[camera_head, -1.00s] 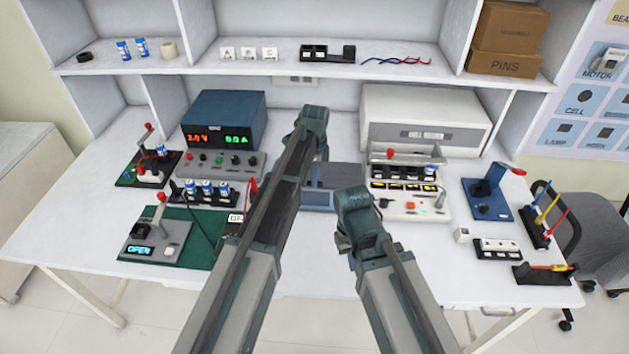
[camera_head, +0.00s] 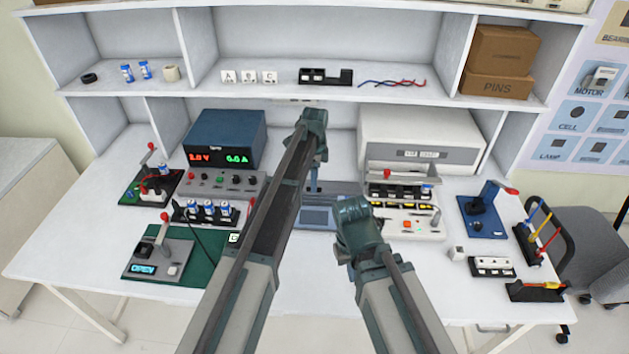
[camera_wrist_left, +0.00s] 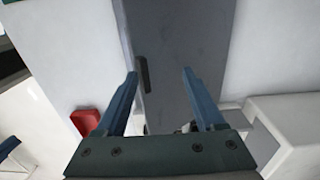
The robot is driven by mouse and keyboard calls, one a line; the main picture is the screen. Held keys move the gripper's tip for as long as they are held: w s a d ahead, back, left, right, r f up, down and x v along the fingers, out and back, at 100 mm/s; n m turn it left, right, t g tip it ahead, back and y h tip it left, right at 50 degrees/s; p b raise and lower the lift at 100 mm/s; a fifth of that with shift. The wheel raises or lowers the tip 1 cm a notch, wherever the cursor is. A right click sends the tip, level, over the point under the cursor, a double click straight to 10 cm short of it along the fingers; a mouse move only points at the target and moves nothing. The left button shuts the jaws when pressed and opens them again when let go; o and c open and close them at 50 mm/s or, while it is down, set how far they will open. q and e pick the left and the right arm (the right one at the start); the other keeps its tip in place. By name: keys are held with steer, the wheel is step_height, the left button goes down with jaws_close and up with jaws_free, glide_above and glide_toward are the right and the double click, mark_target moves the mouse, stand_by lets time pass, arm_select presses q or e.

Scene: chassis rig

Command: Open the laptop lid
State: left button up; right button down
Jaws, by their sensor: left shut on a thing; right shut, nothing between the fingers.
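The blue-grey laptop (camera_head: 318,217) lies at the middle of the bench, with its flat base and darker pad towards me. Its lid (camera_head: 345,188) shows as a low grey band behind the base, partly covered by my left forearm. My left gripper (camera_head: 313,182) reaches down at the lid, its blue fingers partly in view. In the left wrist view its two fingers (camera_wrist_left: 161,82) stand apart, with the grey lid panel (camera_wrist_left: 185,50) between them; the contact itself is not clear. My right gripper (camera_head: 351,268) is shut and empty, right of the laptop base, mostly hidden by its arm.
A blue power supply (camera_head: 225,140) stands behind on the left and a white instrument (camera_head: 425,135) behind on the right. A white switch panel (camera_head: 412,225) is close to the laptop's right. A green mat (camera_head: 200,265) lies at front left.

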arm_select(q)
steer(key=shift+w, duration=0.15)
steer(key=shift+r, duration=0.1)
step_height(320, 180, up, 14)
steer(key=p, duration=1.4)
steer(key=shift+s, duration=0.25)
